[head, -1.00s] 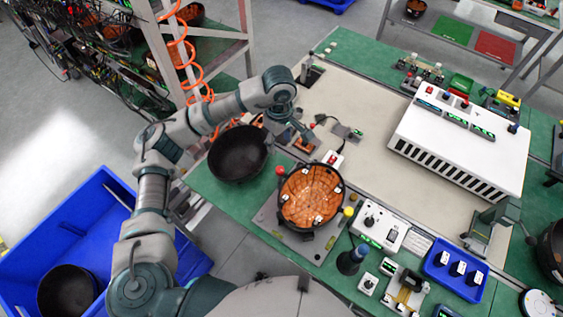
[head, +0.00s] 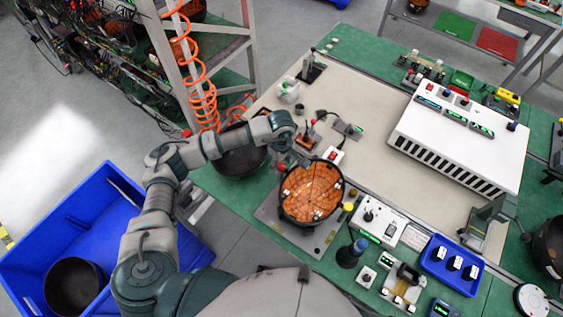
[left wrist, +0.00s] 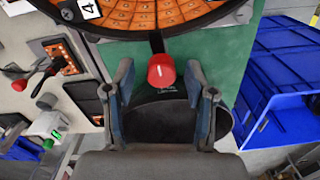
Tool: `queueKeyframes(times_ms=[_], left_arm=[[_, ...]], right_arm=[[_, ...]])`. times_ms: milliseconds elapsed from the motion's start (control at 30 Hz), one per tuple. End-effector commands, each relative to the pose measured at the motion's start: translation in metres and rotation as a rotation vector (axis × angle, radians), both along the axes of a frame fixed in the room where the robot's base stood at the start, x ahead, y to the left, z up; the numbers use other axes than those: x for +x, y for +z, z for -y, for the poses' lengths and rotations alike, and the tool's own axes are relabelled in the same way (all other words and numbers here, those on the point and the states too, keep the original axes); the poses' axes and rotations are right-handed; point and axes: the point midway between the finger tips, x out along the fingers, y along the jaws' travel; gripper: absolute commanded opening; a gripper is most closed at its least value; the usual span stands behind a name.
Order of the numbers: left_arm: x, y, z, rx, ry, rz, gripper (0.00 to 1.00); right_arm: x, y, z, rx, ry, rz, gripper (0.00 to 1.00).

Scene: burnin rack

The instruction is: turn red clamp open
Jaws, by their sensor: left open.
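The red clamp knob (left wrist: 161,72) is a rounded red cap on a dark stem, at the edge of the round fixture. In the head view the red knob (head: 282,165) shows small at the left of the round orange board (head: 311,192). My left gripper (left wrist: 160,76) is open, with one finger on each side of the red knob. I cannot tell whether either finger touches it. In the head view my left gripper (head: 293,160) is over the board's upper left edge and partly hides the clamp. My right gripper is not in view.
A dark bowl (head: 240,158) sits beside the fixture, partly behind my left arm. A yellow knob (head: 348,207) stands at the board's right. A blue bin (head: 110,200) stands at the left. A white slotted unit (head: 465,130) and small devices occupy the right of the bench.

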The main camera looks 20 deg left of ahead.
Motion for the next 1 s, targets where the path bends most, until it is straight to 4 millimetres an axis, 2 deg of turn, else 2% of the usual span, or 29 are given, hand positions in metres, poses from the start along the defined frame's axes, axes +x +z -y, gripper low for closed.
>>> queueKeyframes(times_ms=[67, 300, 667, 1000], left_arm=[[0.0, 0.0, 0.0, 0.0, 0.0, 0.0, 0.55], [0.0, 0.0, 0.0, 0.0, 0.0, 0.0, 0.0], [0.0, -0.001, 0.0, -0.001, 0.039, 0.0, 0.0], [0.001, -0.003, 0.0, -0.001, 0.261, 0.002, 0.0]], right_arm=[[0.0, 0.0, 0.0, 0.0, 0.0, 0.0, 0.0], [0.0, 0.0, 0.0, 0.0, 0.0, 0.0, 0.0], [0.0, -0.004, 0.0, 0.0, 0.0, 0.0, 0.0], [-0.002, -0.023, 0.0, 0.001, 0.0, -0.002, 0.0]])
